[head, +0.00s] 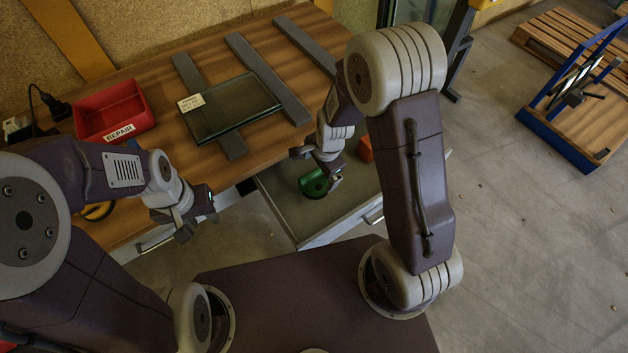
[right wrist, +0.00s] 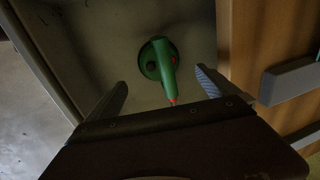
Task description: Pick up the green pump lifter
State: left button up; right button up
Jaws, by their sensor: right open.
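The green pump lifter (head: 314,184) lies in the open grey drawer (head: 285,208) below the workbench. In the right wrist view the lifter (right wrist: 161,66) shows as a green handle over a dark round cup, with a red tip toward the gripper. My right gripper (head: 318,165) is over the drawer, close to the lifter. In the right wrist view its fingers (right wrist: 160,92) are spread, with the lifter between and beyond them; I see no grip on it. My left gripper (head: 197,215) is at the bench's front edge, away from the lifter; its jaw opening is unclear.
An orange object (head: 366,149) is near the drawer's back right. A red REPAIR box (head: 113,110) and a glass pane (head: 232,107) on grey bars are on the wooden bench (head: 160,75). The drawer walls and bench front (right wrist: 240,45) border the lifter closely.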

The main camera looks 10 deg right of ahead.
aim_at(315, 183)
jog(key=b+x, duration=0.1)
jog(key=x, duration=0.3)
jog(key=shift+w+b, duration=0.1)
jog(key=shift+b, duration=0.2)
jog(key=shift+f+b, duration=0.3)
jog(key=shift+f, duration=0.05)
jog(key=b+x, duration=0.3)
jog(key=x, duration=0.1)
jog(key=shift+f, duration=0.25)
jog(key=shift+r, duration=0.1)
jog(key=shift+c, duration=1.2)
jog(key=c, duration=1.6)
